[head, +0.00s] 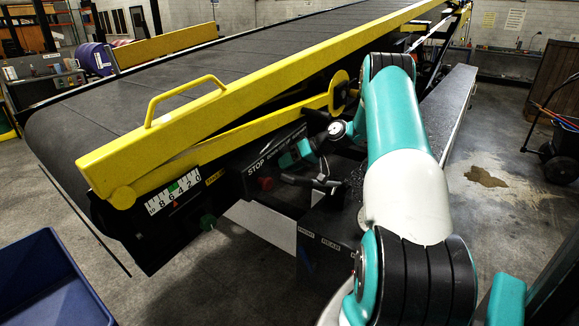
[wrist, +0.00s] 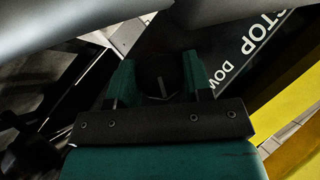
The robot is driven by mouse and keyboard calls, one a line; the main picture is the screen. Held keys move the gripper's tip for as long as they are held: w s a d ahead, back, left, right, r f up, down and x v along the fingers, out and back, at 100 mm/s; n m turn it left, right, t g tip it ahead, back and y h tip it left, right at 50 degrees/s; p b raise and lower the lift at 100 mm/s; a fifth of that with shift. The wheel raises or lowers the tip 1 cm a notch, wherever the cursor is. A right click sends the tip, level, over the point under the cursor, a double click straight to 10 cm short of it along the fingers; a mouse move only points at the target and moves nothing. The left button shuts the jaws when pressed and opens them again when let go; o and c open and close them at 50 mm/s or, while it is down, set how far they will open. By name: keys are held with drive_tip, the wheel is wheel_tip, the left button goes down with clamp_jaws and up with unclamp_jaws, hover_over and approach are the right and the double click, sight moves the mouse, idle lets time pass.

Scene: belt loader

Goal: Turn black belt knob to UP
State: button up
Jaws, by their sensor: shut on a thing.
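The black belt knob (wrist: 160,74) sits between the two green fingers of my gripper (wrist: 159,82) in the wrist view. The fingers are shut on it from both sides.
A red button (head: 265,183) and a green button (head: 207,222) are near the panel. The yellow rail (head: 250,95) and its handle (head: 185,98) run above, beside the belt (head: 110,105). A blue bin (head: 48,275) stands at lower left.

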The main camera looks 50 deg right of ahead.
drive_tip(key=shift+d+m+y, duration=0.1)
drive_tip(key=shift+m+y, duration=0.4)
drive_tip(key=shift+y, duration=0.2)
drive_tip(key=o, duration=0.9)
drive_tip(key=p+v, duration=1.5)
drive_tip(key=v, duration=0.2)
drive_tip(key=shift+r, duration=0.15)
